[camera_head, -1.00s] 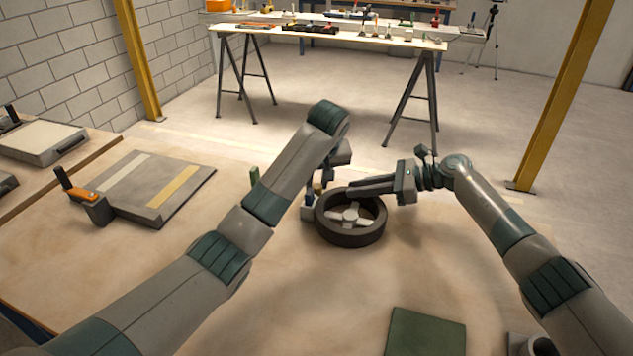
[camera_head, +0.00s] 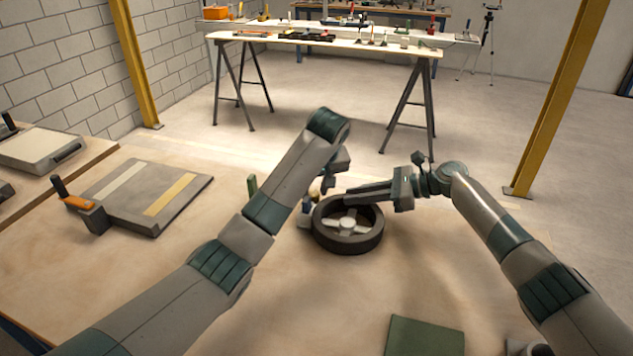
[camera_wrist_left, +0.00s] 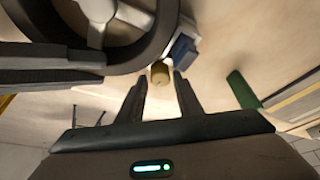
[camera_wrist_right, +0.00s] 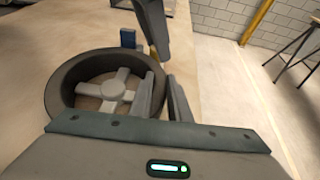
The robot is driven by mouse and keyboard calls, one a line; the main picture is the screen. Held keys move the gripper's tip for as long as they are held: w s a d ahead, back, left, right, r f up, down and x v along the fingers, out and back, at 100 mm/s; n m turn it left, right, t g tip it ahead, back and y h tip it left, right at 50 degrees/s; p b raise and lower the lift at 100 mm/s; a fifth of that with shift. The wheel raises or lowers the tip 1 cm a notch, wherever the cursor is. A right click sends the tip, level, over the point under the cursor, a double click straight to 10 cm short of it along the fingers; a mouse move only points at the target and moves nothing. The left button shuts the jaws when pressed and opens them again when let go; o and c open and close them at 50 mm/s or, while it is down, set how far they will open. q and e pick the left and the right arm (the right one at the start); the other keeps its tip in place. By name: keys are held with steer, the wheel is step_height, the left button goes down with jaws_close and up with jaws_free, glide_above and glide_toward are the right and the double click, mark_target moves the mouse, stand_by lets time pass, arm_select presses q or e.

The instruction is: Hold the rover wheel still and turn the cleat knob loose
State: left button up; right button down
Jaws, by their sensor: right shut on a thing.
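The rover wheel (camera_head: 373,236), a dark ring with pale spokes, lies flat on the table; it also shows in both wrist views (camera_wrist_left: 154,38) (camera_wrist_right: 62,84). My right gripper (camera_head: 350,195) is shut on its rim, with the fingers straddling the wall in the right wrist view (camera_wrist_right: 160,80). The cleat knob (camera_wrist_left: 160,73), a small brass cylinder, sits beside the wheel by a white-and-blue block (camera_wrist_left: 184,50). My left gripper (camera_wrist_left: 161,80) is open, its fingertips either side of the knob with small gaps visible. In the head view my left wrist partly hides this spot.
A green upright piece (camera_head: 252,186) stands left of the knob; it also shows in the left wrist view (camera_wrist_left: 243,90). A grey board (camera_head: 190,197) with an orange-marked clamp (camera_head: 82,204) lies at left. A green mat (camera_head: 425,336) lies at the front. The table between is clear.

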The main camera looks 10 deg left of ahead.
arm_select(q)
steer(key=v, duration=1.2)
stand_by(0.3)
steer(key=shift+w+d, duration=0.1)
arm_select(e)
steer(key=c, duration=1.6)
jaws_free()
steer(key=shift+d, duration=0.15)
steer(key=v, duration=1.1)
steer(key=shift+s+d+r, duration=0.1)
steer(key=shift+d+r, duration=0.05)
steer(key=shift+d, duration=0.2)
